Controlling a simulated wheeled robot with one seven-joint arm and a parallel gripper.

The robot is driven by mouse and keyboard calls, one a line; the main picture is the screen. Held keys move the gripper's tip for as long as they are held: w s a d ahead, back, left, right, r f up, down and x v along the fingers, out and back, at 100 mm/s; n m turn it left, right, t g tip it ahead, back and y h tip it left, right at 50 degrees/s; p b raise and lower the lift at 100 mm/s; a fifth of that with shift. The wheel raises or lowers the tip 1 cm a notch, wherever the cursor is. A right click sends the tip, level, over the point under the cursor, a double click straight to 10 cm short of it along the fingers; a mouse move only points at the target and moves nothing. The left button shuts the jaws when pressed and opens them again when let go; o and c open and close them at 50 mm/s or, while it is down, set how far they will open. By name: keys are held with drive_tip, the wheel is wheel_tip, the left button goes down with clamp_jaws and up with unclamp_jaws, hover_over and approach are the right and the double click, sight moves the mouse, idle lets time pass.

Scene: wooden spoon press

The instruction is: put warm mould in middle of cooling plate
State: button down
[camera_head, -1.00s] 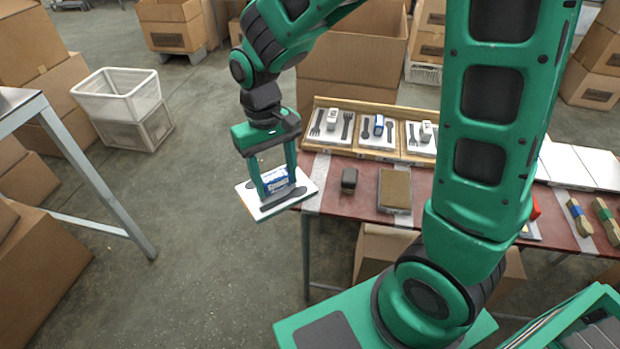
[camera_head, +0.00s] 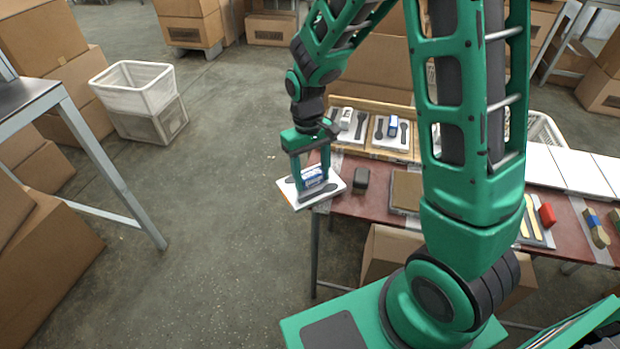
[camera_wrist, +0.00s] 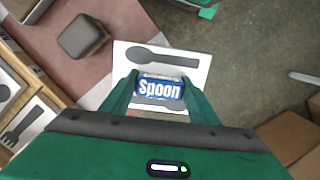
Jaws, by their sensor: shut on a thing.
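My gripper (camera_head: 311,178) is shut on the blue block labelled "Spoon" (camera_wrist: 160,88) of a white mould plate (camera_head: 290,196). The plate has dark spoon shapes on it, one of which shows in full in the wrist view (camera_wrist: 160,57). The mould is held nearly level in the air, by the left end of the red-topped table. I cannot pick out the cooling plate with certainty. A dark-topped table (camera_head: 22,98) stands at the left edge, mostly out of frame.
A wooden tray (camera_head: 375,153) of similar fork and spoon moulds lies on the red table (camera_head: 345,208). A dark block (camera_head: 361,181) sits near the held mould. White crates (camera_head: 138,92) and cardboard boxes (camera_head: 45,240) stand left. The floor between the tables is clear.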

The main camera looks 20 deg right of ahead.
sight(309, 171)
drive_tip(key=shift+f, duration=0.7)
drive_tip(key=c, duration=0.7)
unclamp_jaws()
drive_tip(key=shift+f, duration=0.1)
wheel_tip(309, 171, up, 12)
drive_tip(key=w, duration=0.1)
drive_tip(key=shift+w, duration=0.2)
